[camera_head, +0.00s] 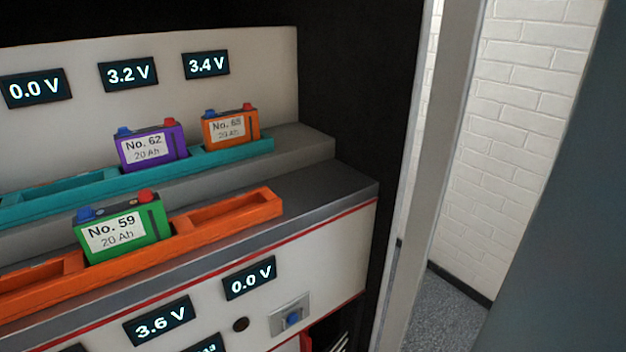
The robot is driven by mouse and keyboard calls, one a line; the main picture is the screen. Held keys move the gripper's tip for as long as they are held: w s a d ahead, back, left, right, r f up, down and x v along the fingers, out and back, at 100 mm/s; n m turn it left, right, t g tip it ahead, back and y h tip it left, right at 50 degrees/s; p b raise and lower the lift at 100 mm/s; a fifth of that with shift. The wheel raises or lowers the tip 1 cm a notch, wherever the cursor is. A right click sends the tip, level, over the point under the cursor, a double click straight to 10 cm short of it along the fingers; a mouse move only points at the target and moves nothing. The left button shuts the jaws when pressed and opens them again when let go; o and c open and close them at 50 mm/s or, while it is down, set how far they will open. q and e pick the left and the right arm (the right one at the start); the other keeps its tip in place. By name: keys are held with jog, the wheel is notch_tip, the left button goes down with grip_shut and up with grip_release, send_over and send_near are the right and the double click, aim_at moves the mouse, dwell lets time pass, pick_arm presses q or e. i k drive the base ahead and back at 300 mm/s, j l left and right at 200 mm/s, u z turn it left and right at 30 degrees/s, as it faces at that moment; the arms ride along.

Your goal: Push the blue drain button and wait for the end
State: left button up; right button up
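The blue drain button (292,319) sits in a light grey square plate on the lower front panel, below the 0.0 V display (249,278). I cannot tell whether it is pressed in. Nothing touches it in this view. A dark round indicator (241,324) is to its left and looks unlit. Neither of my grippers is in view.
A green battery No. 59 (121,229) sits in the orange tray (231,212). Purple No. 62 (151,146) and orange No. 68 (231,129) sit in the teal tray (65,189). A pale post (425,170) and white brick wall (530,110) are right.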

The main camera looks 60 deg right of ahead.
aim_at(292, 318)
jog(key=z, duration=1.55)
